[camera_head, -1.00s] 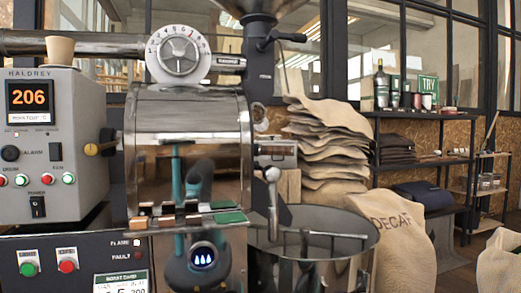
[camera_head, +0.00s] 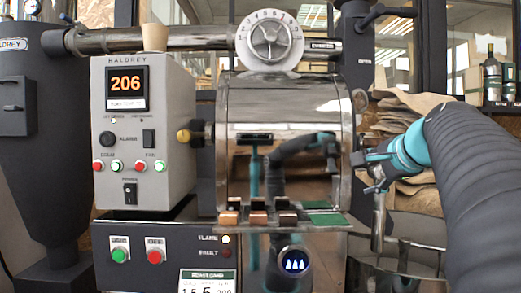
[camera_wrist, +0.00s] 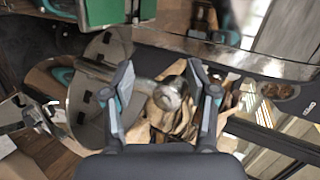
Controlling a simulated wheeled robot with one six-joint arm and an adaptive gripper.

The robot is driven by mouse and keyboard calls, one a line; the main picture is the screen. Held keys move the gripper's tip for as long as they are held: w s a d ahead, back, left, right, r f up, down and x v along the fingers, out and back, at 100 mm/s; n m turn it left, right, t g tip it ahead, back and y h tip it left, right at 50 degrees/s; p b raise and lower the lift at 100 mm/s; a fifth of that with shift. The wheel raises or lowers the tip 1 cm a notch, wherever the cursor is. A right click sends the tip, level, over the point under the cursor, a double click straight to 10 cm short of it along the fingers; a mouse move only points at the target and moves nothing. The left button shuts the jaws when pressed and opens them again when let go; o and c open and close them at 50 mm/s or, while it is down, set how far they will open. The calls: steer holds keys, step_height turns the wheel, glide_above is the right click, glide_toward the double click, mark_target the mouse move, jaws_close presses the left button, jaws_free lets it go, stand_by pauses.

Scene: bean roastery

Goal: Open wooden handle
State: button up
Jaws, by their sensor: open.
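My gripper (camera_head: 364,168) has come in from the right in the head view, at the right side of the roaster drum (camera_head: 285,110). A metal lever (camera_head: 378,222) hangs just below it; its upper part is hidden by the gripper. In the wrist view, my open gripper (camera_wrist: 160,85) has a finger on each side of a rounded, greyish lever end (camera_wrist: 169,96). I cannot tell whether either finger touches it. No clearly wooden grip shows on this lever. A tan tapered wooden-looking piece (camera_head: 154,38) stands on the pipe at the upper left.
The control box (camera_head: 150,170) with a 206 display stands left of the drum. The cooling bin (camera_head: 415,262) lies below my arm. Stacked sacks (camera_head: 415,190) are behind it. A dark cylinder (camera_head: 35,170) stands at the far left.

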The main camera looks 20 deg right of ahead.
steer(key=s+d+r+m+t+h, duration=0.2)
steer(key=d+r+m, duration=0.2)
steer(key=d+r, duration=0.55)
steer(key=x, duration=0.4)
steer(key=d+x, duration=0.1)
steer(key=x, duration=0.4)
steer(key=d+x, duration=0.1)
steer(key=x, duration=0.4)
steer(key=shift+s+f, duration=0.1)
steer(key=shift+f, duration=0.25)
jaws_close()
